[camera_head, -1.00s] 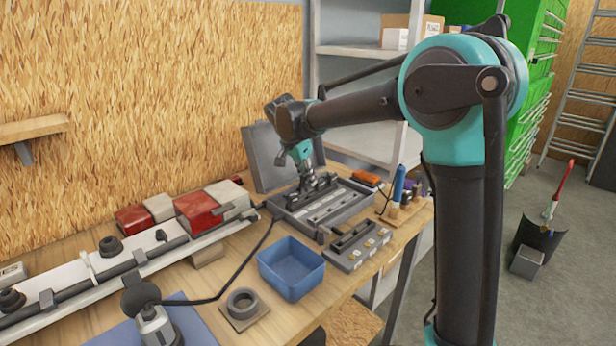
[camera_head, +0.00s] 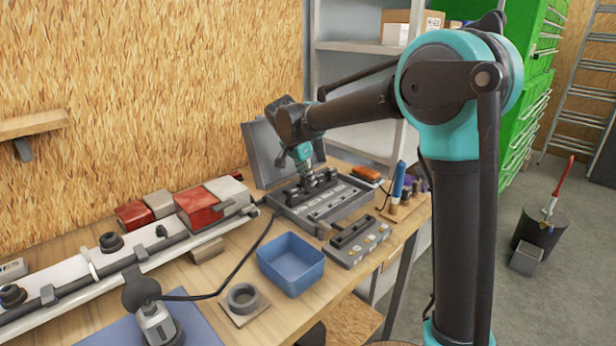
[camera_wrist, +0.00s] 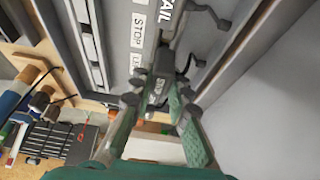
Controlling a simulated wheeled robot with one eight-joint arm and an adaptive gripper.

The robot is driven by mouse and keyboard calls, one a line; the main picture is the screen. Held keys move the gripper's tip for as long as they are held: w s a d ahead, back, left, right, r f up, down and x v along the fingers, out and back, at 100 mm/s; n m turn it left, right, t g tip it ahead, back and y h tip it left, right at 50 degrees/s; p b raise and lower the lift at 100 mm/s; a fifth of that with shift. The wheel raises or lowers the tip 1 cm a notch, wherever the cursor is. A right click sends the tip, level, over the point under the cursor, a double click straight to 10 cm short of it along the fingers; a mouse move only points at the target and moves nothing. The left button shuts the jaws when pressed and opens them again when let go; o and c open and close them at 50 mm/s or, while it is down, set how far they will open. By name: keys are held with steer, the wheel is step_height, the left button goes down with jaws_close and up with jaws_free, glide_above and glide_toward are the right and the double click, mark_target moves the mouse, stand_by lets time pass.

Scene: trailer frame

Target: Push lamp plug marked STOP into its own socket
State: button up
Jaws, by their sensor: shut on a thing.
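The grey open box (camera_head: 347,219) stands on the workbench with its lid raised behind it. My gripper (camera_head: 314,184) is down over the box's back part. In the wrist view my gripper (camera_wrist: 155,97) is shut on a small dark plug (camera_wrist: 157,87), with a finger on each side. The plug bears a small white label, seemingly STOP. Just beyond it, a pale strip in the box carries printed labels: a STOP label (camera_wrist: 138,27) and larger TAIL lettering (camera_wrist: 172,14). The plug's front end and any socket opening are hidden; I cannot tell whether they touch.
A grey block with several small fittings (camera_head: 358,243) stands before the box. A blue bin (camera_head: 291,265) and a grey ring (camera_head: 243,298) are nearer. A black cable (camera_head: 247,259) crosses the bench. Upright tools (camera_head: 398,182) stand at right. A light bar (camera_head: 120,262) lies left.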

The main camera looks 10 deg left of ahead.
steer(key=shift+f, duration=0.25)
steer(key=shift+f, duration=0.35)
steer(key=shift+f, duration=0.5)
stand_by(0.7)
steer(key=o, duration=0.8)
steer(key=shift+o, duration=0.5)
steer(key=o, duration=0.3)
steer(key=shift+r, duration=3.5)
